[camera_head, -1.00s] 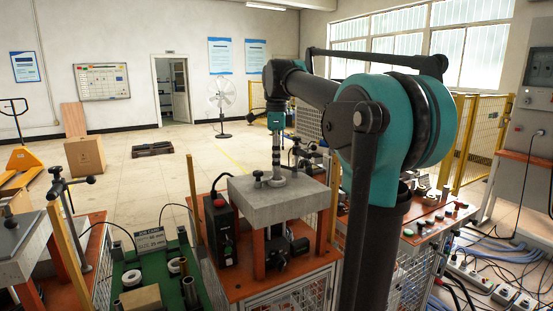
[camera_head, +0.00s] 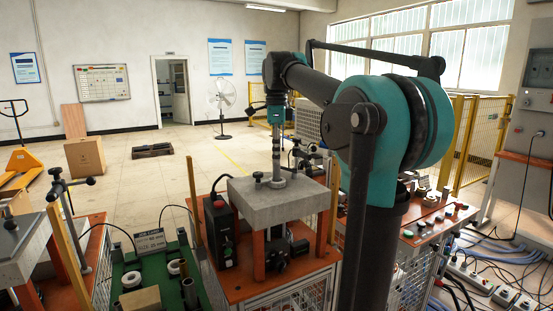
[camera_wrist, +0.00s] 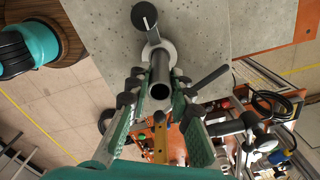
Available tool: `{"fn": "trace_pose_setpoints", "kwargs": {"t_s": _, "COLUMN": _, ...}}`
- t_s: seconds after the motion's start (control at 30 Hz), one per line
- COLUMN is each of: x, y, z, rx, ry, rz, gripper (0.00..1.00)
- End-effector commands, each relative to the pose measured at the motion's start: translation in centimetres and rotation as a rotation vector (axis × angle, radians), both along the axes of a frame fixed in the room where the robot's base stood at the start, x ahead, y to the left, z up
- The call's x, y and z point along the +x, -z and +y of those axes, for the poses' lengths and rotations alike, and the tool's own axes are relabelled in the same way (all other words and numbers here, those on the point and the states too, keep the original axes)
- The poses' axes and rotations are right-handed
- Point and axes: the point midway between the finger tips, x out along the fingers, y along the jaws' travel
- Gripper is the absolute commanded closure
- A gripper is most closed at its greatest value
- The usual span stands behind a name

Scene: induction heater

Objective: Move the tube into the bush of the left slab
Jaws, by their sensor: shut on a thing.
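The tube (camera_wrist: 160,74) is a grey metal pipe with its open near end facing the wrist camera. In the head view the tube (camera_head: 276,153) stands upright, banded dark and light. My gripper (camera_head: 276,122) is above the middle grey slab (camera_head: 252,197) and shut on the tube; the wrist view shows my gripper (camera_wrist: 159,86) with a green finger on each side. The tube's lower end meets the ring-shaped bush (camera_head: 276,182) on this slab; how deep it sits is hidden. Another grey slab (camera_head: 22,246) is at the left edge.
A black control box (camera_head: 219,235) with a red button stands left of the slab. A green tray (camera_head: 170,251) holds white rings and short tubes. A control desk (camera_head: 435,225) is at the right.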

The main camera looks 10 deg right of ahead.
Motion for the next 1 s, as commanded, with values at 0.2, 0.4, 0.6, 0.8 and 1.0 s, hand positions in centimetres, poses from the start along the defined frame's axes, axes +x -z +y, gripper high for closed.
{"fn": "trace_pose_setpoints", "kwargs": {"t_s": 0.2, "x": 0.0, "y": -1.0, "z": 0.0, "rx": 0.0, "ry": 0.0, "rz": 0.0, "gripper": 1.0}}
{"fn": "trace_pose_setpoints", "kwargs": {"t_s": 0.4, "x": 0.0, "y": -1.9, "z": 0.0, "rx": 0.0, "ry": 0.0, "rz": 0.0, "gripper": 1.0}}
{"fn": "trace_pose_setpoints", "kwargs": {"t_s": 0.6, "x": 0.0, "y": -2.8, "z": 0.0, "rx": 0.0, "ry": 0.0, "rz": 0.0, "gripper": 1.0}}
{"fn": "trace_pose_setpoints", "kwargs": {"t_s": 0.8, "x": 0.0, "y": -3.7, "z": 0.0, "rx": 0.0, "ry": 0.0, "rz": 0.0, "gripper": 1.0}}
{"fn": "trace_pose_setpoints", "kwargs": {"t_s": 1.0, "x": 0.0, "y": -4.6, "z": 0.0, "rx": 0.0, "ry": 0.0, "rz": 0.0, "gripper": 1.0}}
